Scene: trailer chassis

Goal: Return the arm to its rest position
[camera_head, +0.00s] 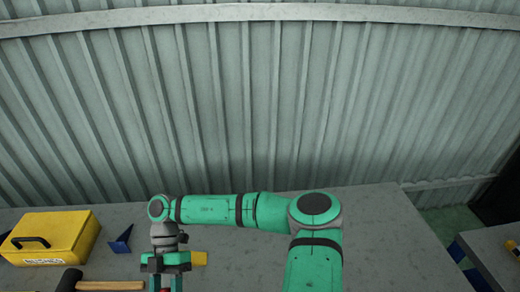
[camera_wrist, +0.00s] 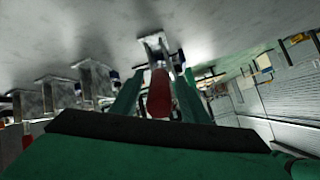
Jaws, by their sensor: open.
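My green arm reaches left over the grey table (camera_head: 385,250) in the head view. My gripper (camera_head: 166,284) points down near the table's front at the lower left, and its tips are cut off by the picture's bottom edge. In the wrist view my gripper (camera_wrist: 162,85) shows two green fingers standing apart. A red, rounded thing (camera_wrist: 159,93) shows between them; I cannot tell whether it touches either finger.
A yellow toolbox (camera_head: 52,238) with a black handle stands at the table's left. A corrugated wall (camera_head: 270,110) closes the back. The table's right side is clear.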

